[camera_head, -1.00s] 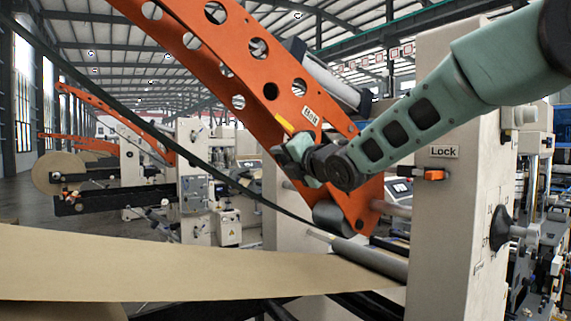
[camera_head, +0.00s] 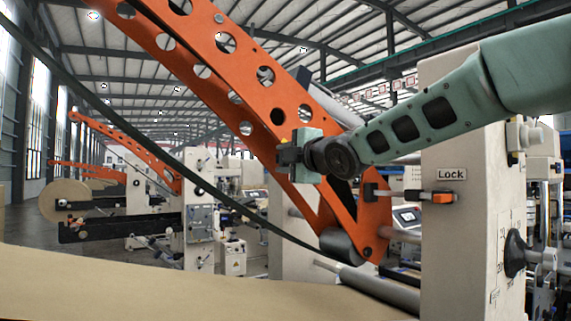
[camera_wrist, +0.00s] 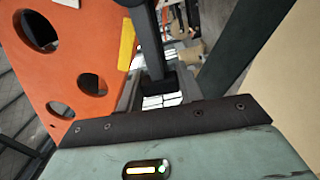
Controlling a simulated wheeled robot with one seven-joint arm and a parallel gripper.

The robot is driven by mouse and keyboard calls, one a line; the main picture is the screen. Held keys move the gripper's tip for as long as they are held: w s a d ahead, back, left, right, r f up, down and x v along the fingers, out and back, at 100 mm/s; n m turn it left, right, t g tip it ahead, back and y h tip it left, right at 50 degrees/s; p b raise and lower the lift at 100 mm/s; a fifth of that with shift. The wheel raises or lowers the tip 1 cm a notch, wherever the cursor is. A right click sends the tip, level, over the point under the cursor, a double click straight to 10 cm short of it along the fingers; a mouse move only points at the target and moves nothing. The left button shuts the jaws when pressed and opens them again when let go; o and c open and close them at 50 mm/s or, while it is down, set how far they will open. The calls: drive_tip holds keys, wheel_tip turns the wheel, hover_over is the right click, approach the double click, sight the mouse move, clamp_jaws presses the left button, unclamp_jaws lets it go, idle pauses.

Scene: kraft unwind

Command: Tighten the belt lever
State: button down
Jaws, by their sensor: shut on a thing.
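The belt lever (camera_head: 227,88) is a long orange arm with round holes, slanting from the upper left down to a grey roller (camera_head: 340,245) by the cream post. My gripper (camera_head: 288,157) is at the lever's lower part. In the wrist view its jaws (camera_wrist: 155,92) are shut on a dark upright bar, the lever's handle (camera_wrist: 145,30), beside the orange plate. A yellow mark (camera_wrist: 127,45) shows on the plate. A dark belt (camera_head: 130,130) runs diagonally down to the roller area. The lever's name label is hidden behind my gripper.
Wide brown paper (camera_head: 150,285) crosses the foreground. Other machines stand farther back at left.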

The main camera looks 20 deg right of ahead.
drive_tip(key=shift+r+m, duration=0.15)
drive_tip(key=shift+m, duration=0.15)
drive_tip(key=c, duration=0.9)
unclamp_jaws()
drive_tip(key=p+v, duration=1.1)
drive_tip(key=v, duration=0.6)
drive_tip(key=shift+s+r+p, duration=0.1)
drive_tip(key=shift+s+p, duration=0.1)
drive_tip(key=shift+p, duration=0.15)
drive_tip(key=shift+d, duration=0.1)
